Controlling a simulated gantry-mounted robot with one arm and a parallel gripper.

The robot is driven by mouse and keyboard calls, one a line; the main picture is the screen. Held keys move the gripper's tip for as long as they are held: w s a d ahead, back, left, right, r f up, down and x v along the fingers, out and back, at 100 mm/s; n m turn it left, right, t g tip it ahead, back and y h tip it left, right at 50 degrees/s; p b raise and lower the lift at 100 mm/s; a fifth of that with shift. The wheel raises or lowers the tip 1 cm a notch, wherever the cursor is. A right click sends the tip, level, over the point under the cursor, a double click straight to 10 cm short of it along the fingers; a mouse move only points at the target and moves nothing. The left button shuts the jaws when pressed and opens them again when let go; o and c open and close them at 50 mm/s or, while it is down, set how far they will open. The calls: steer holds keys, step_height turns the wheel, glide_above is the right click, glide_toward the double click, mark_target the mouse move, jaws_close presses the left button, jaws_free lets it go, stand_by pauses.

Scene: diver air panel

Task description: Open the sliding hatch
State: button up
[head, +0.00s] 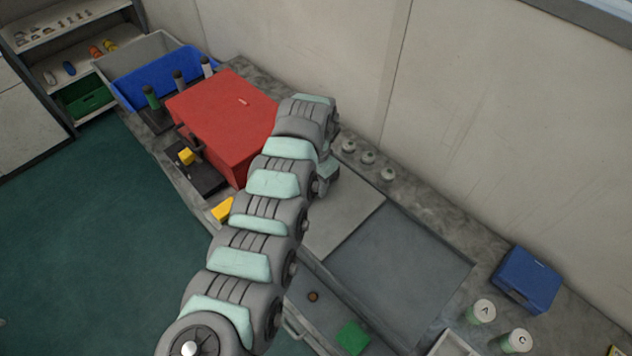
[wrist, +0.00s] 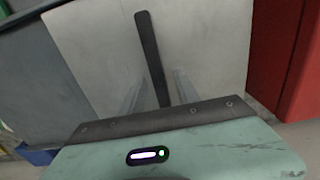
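The sliding hatch is a pale grey panel (head: 345,217) on the bench, between the red box and a darker grey panel. In the wrist view the pale panel (wrist: 95,50) fills the middle, with a long dark bar handle (wrist: 150,50) on it. My gripper (head: 326,182) is over the hatch near the red box, partly hidden by my arm in the head view. In the wrist view my gripper's two thin grey fingers (wrist: 158,88) are apart, one on each side of the bar. Whether they touch it I cannot tell.
The red box (head: 225,120) stands close to my gripper; its side also shows in the wrist view (wrist: 270,50). The dark grey panel (head: 400,265) lies right of the hatch. Several small round knobs (head: 367,157) line the back. A blue case (head: 526,279) and white-topped cans (head: 482,311) stand farther right.

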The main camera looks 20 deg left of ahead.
jaws_close()
stand_by(0.5)
stand_by(1.0)
